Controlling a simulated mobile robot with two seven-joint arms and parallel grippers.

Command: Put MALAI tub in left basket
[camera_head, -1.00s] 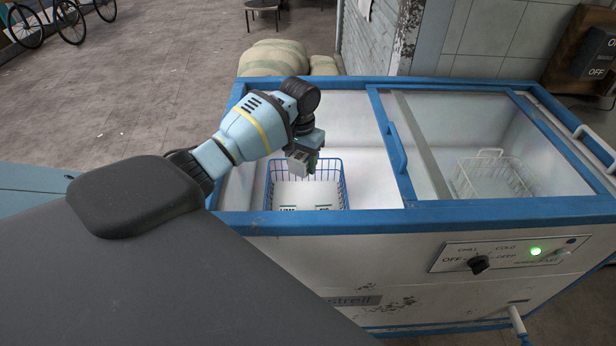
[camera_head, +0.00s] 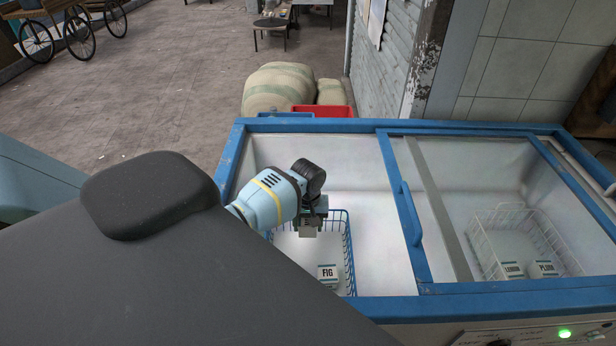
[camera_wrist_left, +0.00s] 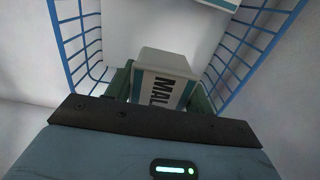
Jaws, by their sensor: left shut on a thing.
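The MALAI tub (camera_wrist_left: 163,75), white with dark lettering and a teal band, is between the fingers of my left gripper (camera_head: 311,222). In the head view the tub (camera_head: 308,231) is a small pale block under the gripper, at the far part of the blue wire basket (camera_head: 350,250) in the freezer's left side. In the left wrist view the basket's wires (camera_wrist_left: 75,45) run on both sides of the tub. I cannot tell whether the tub touches the basket floor. A white FIG tub (camera_head: 328,272) sits in the basket's near part. My right gripper is out of view.
The freezer's blue rim (camera_head: 460,304) and centre divider (camera_head: 409,215) border the left opening. Right of the basket the freezer floor is bare. A white basket (camera_head: 500,235) under the right lid holds LEMON (camera_head: 513,270) and PLUM (camera_head: 545,268) tubs. A red crate (camera_head: 322,111) stands behind the freezer.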

